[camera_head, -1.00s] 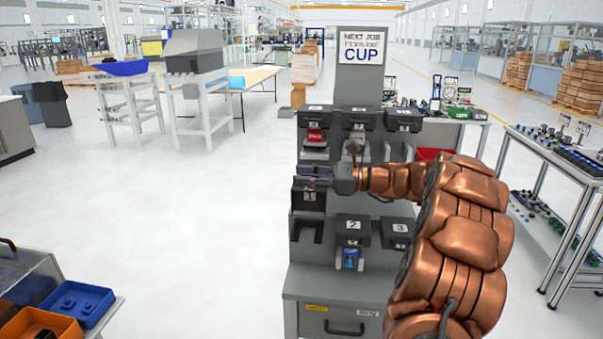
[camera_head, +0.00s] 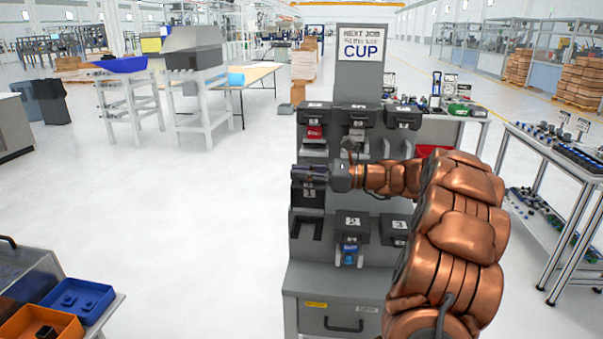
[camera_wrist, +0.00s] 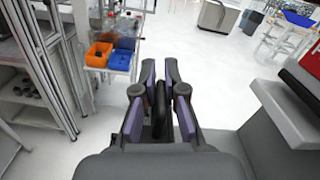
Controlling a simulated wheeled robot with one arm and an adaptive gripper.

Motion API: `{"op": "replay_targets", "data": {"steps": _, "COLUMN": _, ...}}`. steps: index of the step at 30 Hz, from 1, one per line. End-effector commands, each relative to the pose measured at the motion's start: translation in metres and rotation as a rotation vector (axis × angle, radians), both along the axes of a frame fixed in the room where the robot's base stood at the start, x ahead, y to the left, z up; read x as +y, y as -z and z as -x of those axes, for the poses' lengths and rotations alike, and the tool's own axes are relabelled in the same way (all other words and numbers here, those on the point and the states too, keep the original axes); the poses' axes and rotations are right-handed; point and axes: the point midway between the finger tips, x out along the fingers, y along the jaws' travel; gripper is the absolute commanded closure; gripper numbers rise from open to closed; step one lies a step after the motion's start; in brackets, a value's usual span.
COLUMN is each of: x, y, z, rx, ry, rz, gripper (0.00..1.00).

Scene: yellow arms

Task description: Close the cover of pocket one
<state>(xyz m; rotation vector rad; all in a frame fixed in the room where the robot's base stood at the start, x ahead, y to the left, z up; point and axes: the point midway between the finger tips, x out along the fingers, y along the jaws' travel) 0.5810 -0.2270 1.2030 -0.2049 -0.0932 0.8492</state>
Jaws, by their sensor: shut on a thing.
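The cover of pocket one (camera_head: 309,191), dark with a white label 1, stands raised at the left of the grey rack. The dark pocket one (camera_head: 304,228) shows open below it. My gripper (camera_head: 309,173) is at the top of this cover, reaching in from the right. In the wrist view, my gripper's purple-padded fingers (camera_wrist: 160,100) are shut on a black bar (camera_wrist: 161,108), which looks like the cover's handle. The gripper hides part of the cover's upper edge.
The covers of pocket two (camera_head: 352,223) and pocket three (camera_head: 397,228) sit to the right in the same row. A blue piece (camera_head: 349,253) shows under cover two. More labelled covers (camera_head: 360,116) line the row above. My copper arm fills the rack's right side.

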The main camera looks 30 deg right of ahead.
Motion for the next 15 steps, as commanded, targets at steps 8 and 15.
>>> {"op": "replay_targets", "data": {"steps": 8, "x": -0.0004, "y": -0.0001, "z": -0.0002, "rx": -0.001, "ry": 0.001, "rz": 0.000, "gripper": 1.00}}
{"op": "replay_targets", "data": {"steps": 15, "x": 0.0024, "y": 0.0027, "z": 0.0024, "rx": -0.024, "ry": 0.001, "rz": 0.021, "gripper": 1.00}}
